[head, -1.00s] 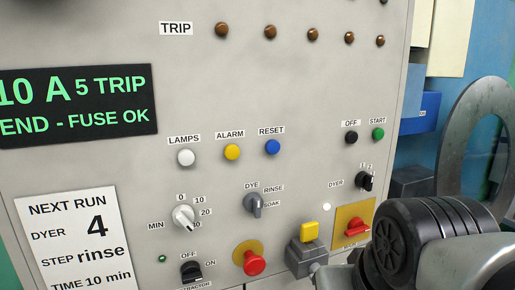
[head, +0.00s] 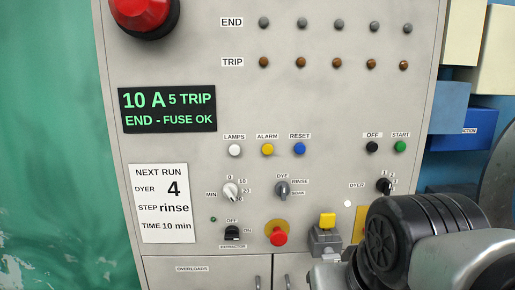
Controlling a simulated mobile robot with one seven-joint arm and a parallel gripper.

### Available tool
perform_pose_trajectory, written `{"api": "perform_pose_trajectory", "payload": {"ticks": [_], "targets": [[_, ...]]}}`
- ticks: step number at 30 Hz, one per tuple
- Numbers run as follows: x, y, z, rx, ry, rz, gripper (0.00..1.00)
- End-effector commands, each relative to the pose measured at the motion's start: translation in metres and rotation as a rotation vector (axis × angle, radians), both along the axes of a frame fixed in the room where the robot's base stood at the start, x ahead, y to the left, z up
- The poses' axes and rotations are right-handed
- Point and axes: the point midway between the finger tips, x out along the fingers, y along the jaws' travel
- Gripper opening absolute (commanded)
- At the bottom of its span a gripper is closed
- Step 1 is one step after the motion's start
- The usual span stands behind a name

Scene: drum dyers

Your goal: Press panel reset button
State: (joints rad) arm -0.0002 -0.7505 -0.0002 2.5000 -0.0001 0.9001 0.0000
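The blue reset button (head: 299,149) sits on the grey control panel (head: 300,100) under a RESET label in the head view. It is right of the yellow alarm button (head: 267,149) and the white lamps button (head: 235,150). My arm shows at the lower right, in front of the panel's lower right part. My gripper's fingers do not show clearly, so whether they are open or shut and what they touch is hidden. Nothing covers the reset button.
A black off button (head: 372,147) and green start button (head: 400,146) are to the right. A red mushroom button (head: 278,237), a yellow-topped grey box (head: 327,222) and knobs sit lower. A large red dome (head: 140,12) is at top left. Blue boxes stand right of the panel.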

Motion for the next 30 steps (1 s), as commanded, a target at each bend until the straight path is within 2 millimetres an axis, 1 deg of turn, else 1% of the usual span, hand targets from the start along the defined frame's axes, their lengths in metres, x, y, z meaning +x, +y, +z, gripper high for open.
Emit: {"api": "perform_pose_trajectory", "payload": {"ticks": [8,9,11,13,14,30], "targets": [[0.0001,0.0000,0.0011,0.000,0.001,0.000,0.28],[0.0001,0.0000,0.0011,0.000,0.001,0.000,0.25],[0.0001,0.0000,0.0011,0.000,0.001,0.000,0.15],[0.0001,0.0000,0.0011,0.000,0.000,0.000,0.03],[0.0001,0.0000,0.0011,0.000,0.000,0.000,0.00],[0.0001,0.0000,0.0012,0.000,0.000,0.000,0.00]]}}
